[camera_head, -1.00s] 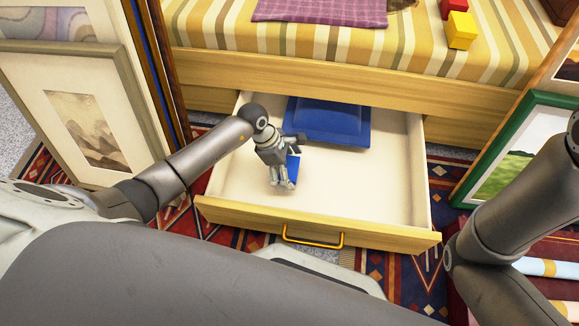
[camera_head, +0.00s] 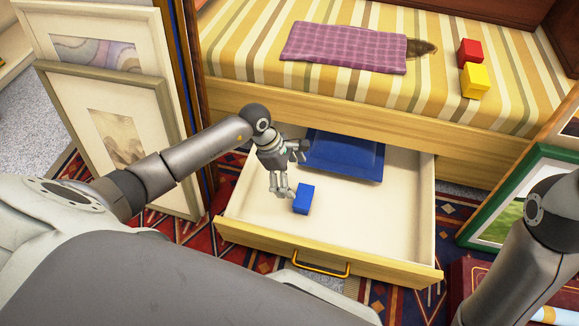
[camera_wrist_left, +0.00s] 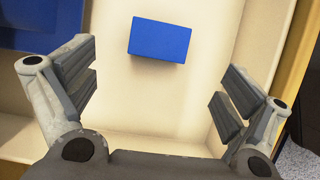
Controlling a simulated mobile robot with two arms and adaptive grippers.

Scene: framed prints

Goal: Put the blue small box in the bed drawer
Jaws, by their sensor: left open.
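The small blue box (camera_head: 304,199) rests on the floor of the open bed drawer (camera_head: 375,222), toward the drawer's front. In the left wrist view the blue box (camera_wrist_left: 160,41) lies beyond the fingertips, with bare drawer floor around it. My left gripper (camera_head: 281,191) is over the drawer, just left of the box. In the left wrist view its fingers (camera_wrist_left: 160,95) are wide apart with nothing between them. My right arm shows at the right edge of the head view, but its gripper is out of view.
A flat blue tray-like item (camera_head: 345,155) lies at the back of the drawer. The bed (camera_head: 240,60) above holds a purple checked cloth (camera_head: 345,47), a red cube (camera_head: 470,51) and a yellow cube (camera_head: 475,79). Framed prints (camera_head: 112,135) lean at the left; a green frame (camera_head: 485,215) stands at the right.

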